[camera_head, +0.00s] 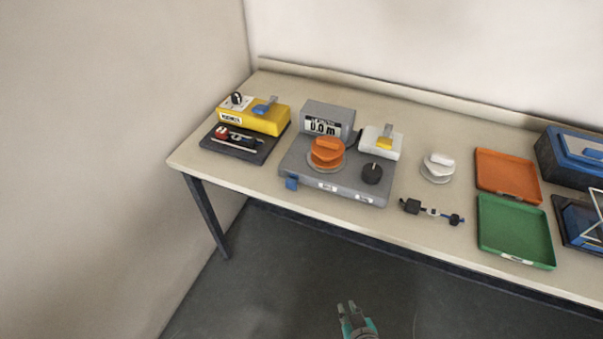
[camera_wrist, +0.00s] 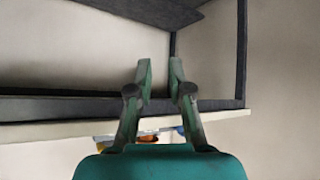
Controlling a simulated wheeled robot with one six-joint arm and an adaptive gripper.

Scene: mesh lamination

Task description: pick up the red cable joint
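A small red piece (camera_head: 221,133), which looks like the red cable joint, lies on a dark tray (camera_head: 237,151) at the left end of the table. Dark and yellowish pieces and a pale rod lie close to it, so its exact shape is hard to tell. My gripper (camera_head: 346,306) is in front of the table, over the floor, well to the right of the tray. In the wrist view my gripper (camera_wrist: 160,68) has its two fingers apart with nothing between them. The red piece cannot be made out clearly there.
A yellow box (camera_head: 265,122) stands behind the tray. A grey device (camera_head: 340,180) with an orange knob (camera_head: 327,152) is to its right. A short cable (camera_head: 432,211), orange tray (camera_head: 507,174) and green tray (camera_head: 515,232) are farther right. A wall borders the left.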

